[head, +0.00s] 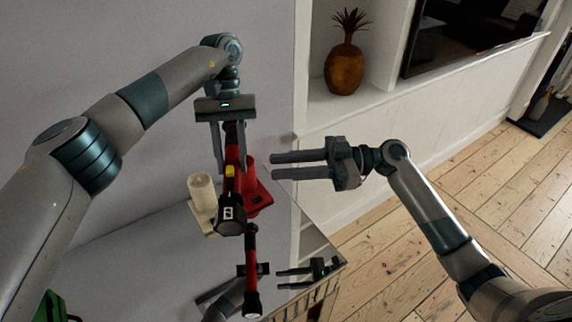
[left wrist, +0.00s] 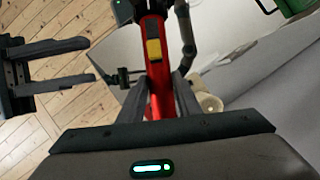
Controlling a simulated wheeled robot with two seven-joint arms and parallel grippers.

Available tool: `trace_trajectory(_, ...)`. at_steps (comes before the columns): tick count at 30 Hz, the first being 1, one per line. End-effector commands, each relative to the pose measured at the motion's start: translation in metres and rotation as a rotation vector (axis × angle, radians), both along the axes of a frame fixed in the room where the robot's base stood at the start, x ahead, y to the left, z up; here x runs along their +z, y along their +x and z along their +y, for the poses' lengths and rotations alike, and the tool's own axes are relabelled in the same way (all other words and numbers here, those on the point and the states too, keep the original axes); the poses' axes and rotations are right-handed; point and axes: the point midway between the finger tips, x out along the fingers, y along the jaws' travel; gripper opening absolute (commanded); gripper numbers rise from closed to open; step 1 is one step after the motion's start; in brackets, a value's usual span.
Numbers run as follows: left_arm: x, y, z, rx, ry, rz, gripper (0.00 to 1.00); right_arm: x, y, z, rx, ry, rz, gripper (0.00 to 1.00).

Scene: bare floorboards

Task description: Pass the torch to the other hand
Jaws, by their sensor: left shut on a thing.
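The torch (head: 232,184) is red with a yellow switch and a black head. My left gripper (head: 231,168) is shut on its red body and holds it above a reflective top, black head pointing down toward the near side. In the left wrist view the torch (left wrist: 160,88) runs between the left fingers (left wrist: 158,88). My right gripper (head: 272,166) is open and empty, to the right of the torch, its two parallel fingers pointing left toward it, apart from it. The right gripper also shows at the left of the left wrist view (left wrist: 92,61).
The reflective top (head: 165,262) below mirrors the torch and right gripper. A cream cylinder (head: 202,192) and a red object (head: 256,198) stand behind the torch. A green object (head: 50,306) is at bottom left. A pineapple ornament (head: 344,72) sits in an alcove. Floorboards (head: 395,262) are clear at right.

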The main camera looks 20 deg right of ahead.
Motion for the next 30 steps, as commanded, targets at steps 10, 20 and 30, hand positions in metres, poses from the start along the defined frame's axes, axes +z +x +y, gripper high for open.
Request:
trace_trajectory(10, 0.001, 0.000, 0.000, 0.000, 0.000, 0.000, 0.01, 0.000, 0.002, 0.008, 0.000, 0.000, 0.001, 0.28)
trace_trajectory(20, 0.001, 0.000, 0.000, 0.000, 0.000, 0.000, 0.01, 0.000, 0.010, 0.048, 0.001, 0.000, 0.001, 0.28)
trace_trajectory(30, 0.001, 0.000, 0.000, 0.000, 0.000, 0.000, 0.01, 0.000, 0.021, 0.098, -0.001, 0.000, 0.000, 0.28)
